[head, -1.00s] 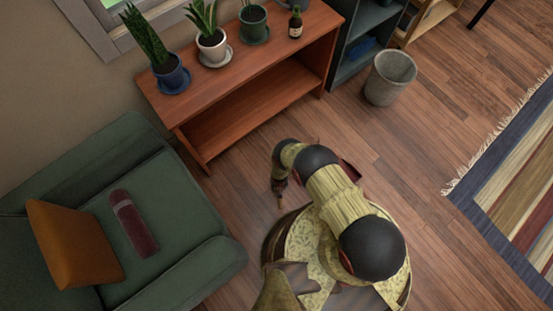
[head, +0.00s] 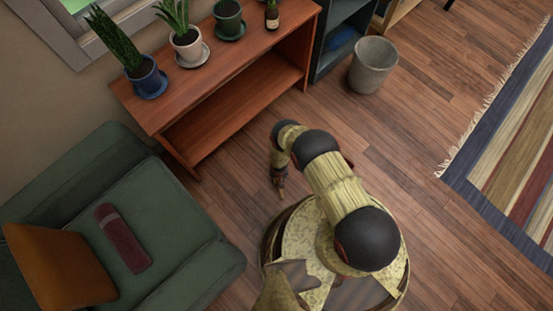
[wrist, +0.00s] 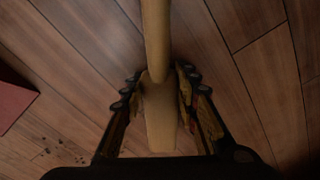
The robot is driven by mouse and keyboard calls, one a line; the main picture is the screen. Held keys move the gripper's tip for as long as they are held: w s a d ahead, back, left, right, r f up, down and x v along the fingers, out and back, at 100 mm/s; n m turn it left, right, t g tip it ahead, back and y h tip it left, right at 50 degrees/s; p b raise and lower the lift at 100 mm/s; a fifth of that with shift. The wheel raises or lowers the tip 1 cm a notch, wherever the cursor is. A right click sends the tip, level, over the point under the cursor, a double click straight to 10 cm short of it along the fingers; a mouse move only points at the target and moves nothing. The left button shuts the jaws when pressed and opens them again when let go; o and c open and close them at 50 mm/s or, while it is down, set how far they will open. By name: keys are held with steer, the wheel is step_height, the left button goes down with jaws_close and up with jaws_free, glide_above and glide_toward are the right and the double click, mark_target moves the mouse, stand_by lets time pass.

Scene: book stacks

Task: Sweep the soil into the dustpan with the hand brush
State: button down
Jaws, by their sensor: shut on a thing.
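In the wrist view, my gripper (wrist: 158,88) is shut on a pale wooden handle (wrist: 156,35), which looks like the hand brush's. The bristles cannot be made out. Dark soil crumbs (wrist: 62,143) lie scattered on the floorboards at the lower left. A flat red piece (wrist: 12,96) at the left edge, apart from the handle, looks like part of the dustpan; most of it is out of frame. In the head view, my gripper (head: 279,182) points down near the floor, small and partly hidden by my arm. Soil and dustpan cannot be seen there.
A green armchair (head: 175,225) with cushions stands at the left. A wooden shelf unit (head: 180,100) holds potted plants and a bottle. A grey bin (head: 373,65) stands at the upper right, and a striped rug (head: 500,150) lies at the right. Bare floorboards (head: 400,140) lie between.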

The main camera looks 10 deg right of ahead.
mark_target(271, 184)
steer(key=shift+w+d+f+b, duration=0.1)
steer(key=shift+w+d+b, duration=0.2)
steer(key=shift+w+d, duration=0.95)
steer(key=shift+d, duration=0.25)
steer(key=shift+w+d, duration=0.45)
steer(key=shift+d, duration=0.35)
steer(key=shift+w+d, duration=0.5)
steer(key=shift+d, duration=0.25)
